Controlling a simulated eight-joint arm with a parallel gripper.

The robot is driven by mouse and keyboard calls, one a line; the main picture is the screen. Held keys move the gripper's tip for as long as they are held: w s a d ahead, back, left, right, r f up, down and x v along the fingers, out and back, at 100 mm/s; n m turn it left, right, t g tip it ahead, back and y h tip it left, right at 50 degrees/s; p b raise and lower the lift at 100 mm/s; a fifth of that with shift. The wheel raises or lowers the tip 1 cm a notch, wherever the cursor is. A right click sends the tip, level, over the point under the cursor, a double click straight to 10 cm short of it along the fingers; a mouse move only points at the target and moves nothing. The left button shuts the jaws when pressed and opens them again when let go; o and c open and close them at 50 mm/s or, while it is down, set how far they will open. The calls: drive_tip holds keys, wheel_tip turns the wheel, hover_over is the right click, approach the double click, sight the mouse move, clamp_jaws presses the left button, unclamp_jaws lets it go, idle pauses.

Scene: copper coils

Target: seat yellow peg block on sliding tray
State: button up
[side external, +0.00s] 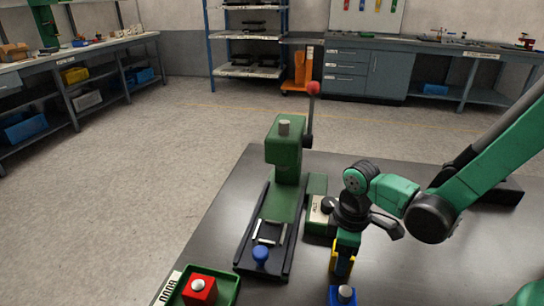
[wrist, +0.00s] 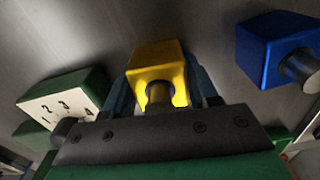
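The yellow peg block (side external: 343,265) is under my gripper in the side view, close behind a blue peg block. In the wrist view the yellow peg block (wrist: 157,62) sits between my two fingers, its round peg towards the camera. My gripper (wrist: 160,78) has a finger along each side of it, with no clear gap. I cannot tell whether the block touches the table. The sliding tray (side external: 269,233) is left of my gripper, on the rails of the green press, with a blue knob (side external: 261,254) at its front. No block shows on it.
The blue peg block (side external: 342,296) stands close by; it is at right in the wrist view (wrist: 265,52). A green bin (side external: 228,284) holds a red block (side external: 200,290). The green press (side external: 284,150) and a labelled box (side external: 319,209) stand left of my gripper.

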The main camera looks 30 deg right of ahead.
drive_tip(key=shift+c, duration=0.5)
drive_tip(key=shift+r, duration=2.5)
drive_tip(key=shift+w, duration=0.1)
wheel_tip(320, 180, up, 5)
drive_tip(key=n, duration=0.1)
hover_over(270, 234)
drive_tip(key=shift+f, duration=3)
drive_tip(key=shift+f, duration=0.75)
drive_tip(key=o, duration=1.3)
drive_tip(key=shift+c, duration=0.2)
